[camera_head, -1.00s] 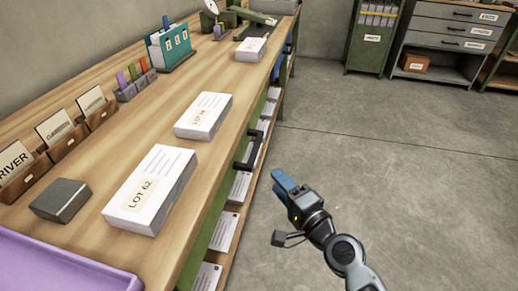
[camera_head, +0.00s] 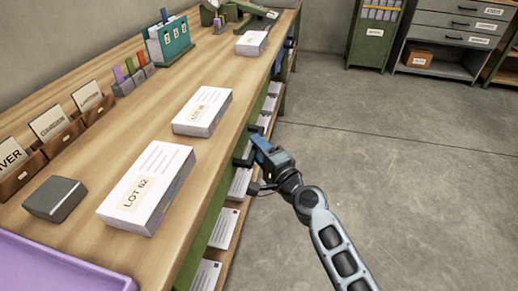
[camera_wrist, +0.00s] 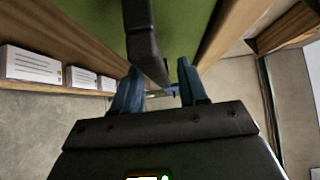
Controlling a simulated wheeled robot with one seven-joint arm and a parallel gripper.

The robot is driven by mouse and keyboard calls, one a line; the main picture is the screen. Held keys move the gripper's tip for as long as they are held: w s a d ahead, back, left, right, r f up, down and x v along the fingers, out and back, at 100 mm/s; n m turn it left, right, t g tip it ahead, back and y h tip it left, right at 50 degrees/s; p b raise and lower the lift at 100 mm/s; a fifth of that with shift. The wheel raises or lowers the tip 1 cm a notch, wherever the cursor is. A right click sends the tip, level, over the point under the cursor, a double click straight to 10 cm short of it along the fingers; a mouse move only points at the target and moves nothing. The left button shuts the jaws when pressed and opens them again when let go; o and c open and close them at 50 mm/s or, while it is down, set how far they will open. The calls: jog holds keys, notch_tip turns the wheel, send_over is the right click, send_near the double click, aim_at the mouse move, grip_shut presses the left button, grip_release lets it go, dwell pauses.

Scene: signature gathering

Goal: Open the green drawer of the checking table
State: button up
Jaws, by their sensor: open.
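The checking table (camera_head: 160,82) runs along the left with a wooden top. Its green drawer front shows in the wrist view (camera_wrist: 195,22), and it looks closed. A dark bar handle (camera_wrist: 143,40) sticks out from that front; in the head view the handle (camera_head: 243,160) is partly hidden by my gripper. My gripper (camera_head: 260,146) is at the handle, beside the table edge. In the wrist view its two blue fingers (camera_wrist: 158,92) are apart, with the handle's end between or just above them. I cannot tell whether they touch it.
Paper stacks marked LOT 62 (camera_head: 145,190) and LOT (camera_head: 203,111) lie on the table near its edge. A dark box (camera_head: 55,199) and a purple tray (camera_head: 60,268) are nearer. Papers (camera_head: 224,228) fill the shelf below. The floor (camera_head: 400,180) at right is clear.

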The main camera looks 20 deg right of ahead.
grip_shut()
dwell(0.3)
dwell(0.3)
